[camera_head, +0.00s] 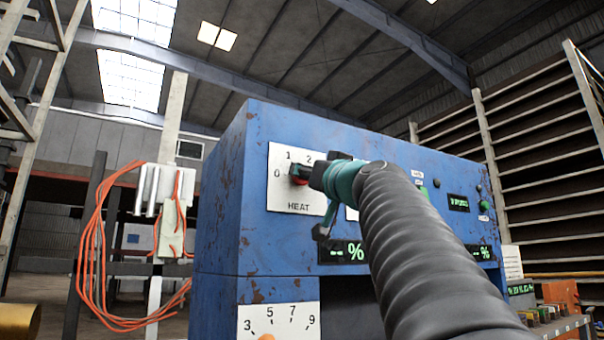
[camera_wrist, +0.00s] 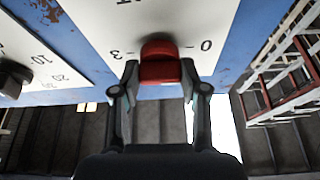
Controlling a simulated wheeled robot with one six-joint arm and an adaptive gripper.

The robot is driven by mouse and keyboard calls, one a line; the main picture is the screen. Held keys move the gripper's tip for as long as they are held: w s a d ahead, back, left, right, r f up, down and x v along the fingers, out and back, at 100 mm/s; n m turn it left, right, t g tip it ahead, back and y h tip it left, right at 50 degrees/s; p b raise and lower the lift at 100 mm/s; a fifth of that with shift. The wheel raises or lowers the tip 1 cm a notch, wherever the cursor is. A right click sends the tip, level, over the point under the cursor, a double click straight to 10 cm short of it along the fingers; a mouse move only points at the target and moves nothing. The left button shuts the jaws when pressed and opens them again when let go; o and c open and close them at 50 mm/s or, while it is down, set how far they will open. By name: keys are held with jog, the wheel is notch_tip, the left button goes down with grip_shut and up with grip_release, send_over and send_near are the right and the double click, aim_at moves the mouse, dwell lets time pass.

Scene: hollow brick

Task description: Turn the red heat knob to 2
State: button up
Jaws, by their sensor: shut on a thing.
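The red heat knob (camera_head: 299,171) sits on a white plate (camera_head: 284,205) marked HEAT, on the front of a blue machine. In the head view the numbers 0, 1 and 2 show around it; the rest of the plate's right side is hidden by my gripper (camera_head: 310,173). In the wrist view the red knob (camera_wrist: 160,60) lies between the two fingertips of my gripper (camera_wrist: 160,75), which is shut on it. There the 3 shows left of the knob and the 0 right of it. I cannot tell exactly which number the knob points to.
The blue machine (camera_head: 222,220) also carries green percent displays (camera_head: 343,252) and a lower dial plate (camera_head: 280,322). A black knob (camera_wrist: 12,80) on another plate is left in the wrist view. Orange cables (camera_head: 92,250) hang at the left of the machine.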

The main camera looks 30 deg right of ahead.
jog(key=m+g+h+p, duration=0.1)
jog(key=m+g+p, duration=0.1)
jog(key=m, duration=0.6)
jog(key=m+g+h+p, duration=0.2)
jog(key=m, duration=0.7)
jog(key=m+g+h+p, duration=0.2)
jog(key=m+g, duration=0.1)
jog(key=m, duration=0.5)
jog(key=shift+a+r+m, duration=0.15)
jog(key=shift+r+m, duration=0.15)
jog(key=shift+m, duration=0.1)
dwell(0.4)
jog(key=o, duration=1.1)
jog(key=shift+o, duration=0.2)
